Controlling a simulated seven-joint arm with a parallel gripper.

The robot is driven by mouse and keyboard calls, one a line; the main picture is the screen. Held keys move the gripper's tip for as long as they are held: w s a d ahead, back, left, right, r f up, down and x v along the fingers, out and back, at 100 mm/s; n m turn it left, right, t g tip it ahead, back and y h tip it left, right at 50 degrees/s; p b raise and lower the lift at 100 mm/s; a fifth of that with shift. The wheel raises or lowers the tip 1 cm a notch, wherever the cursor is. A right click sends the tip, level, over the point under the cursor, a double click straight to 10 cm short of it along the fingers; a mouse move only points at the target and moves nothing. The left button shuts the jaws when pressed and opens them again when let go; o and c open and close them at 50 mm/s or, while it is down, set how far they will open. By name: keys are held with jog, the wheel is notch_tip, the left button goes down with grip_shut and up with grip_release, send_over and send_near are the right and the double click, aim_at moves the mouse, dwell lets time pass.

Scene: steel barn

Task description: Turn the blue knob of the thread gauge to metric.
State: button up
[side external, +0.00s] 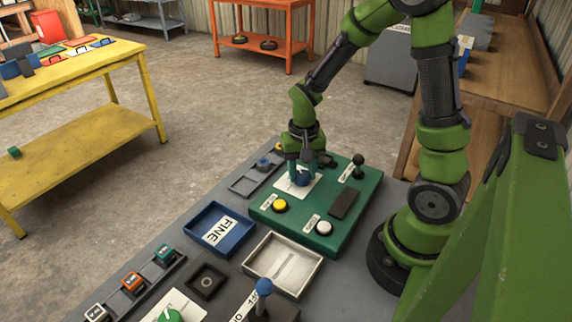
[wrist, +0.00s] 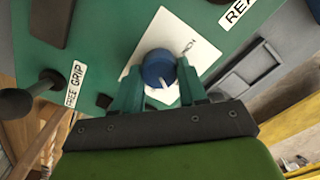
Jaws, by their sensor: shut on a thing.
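The blue knob (wrist: 158,68) stands on a white label plate (wrist: 186,40) on the green panel of the thread gauge (side external: 335,226). A pale pointer line shows on the knob's top. The plate's lettering is partly hidden, so I cannot read which setting the line faces. My gripper (wrist: 155,86) is shut on the blue knob, with one green finger on each side of it in the wrist view. In the side view the knob (side external: 303,179) shows low between my fingers.
The panel also carries a yellow button (side external: 280,206), a white button (side external: 323,228), a dark pad (side external: 344,204) and a black-knobbed lever (side external: 358,160). A blue tray (side external: 197,222) marked FINE and a pale metal tray (side external: 257,276) lie in front.

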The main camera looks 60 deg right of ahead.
aim_at(302, 173)
jog(key=n, duration=0.6)
dwell(0.6)
jog(key=o, duration=1.1)
jog(key=shift+c, duration=0.2)
notch_tip(302, 173, up, 17)
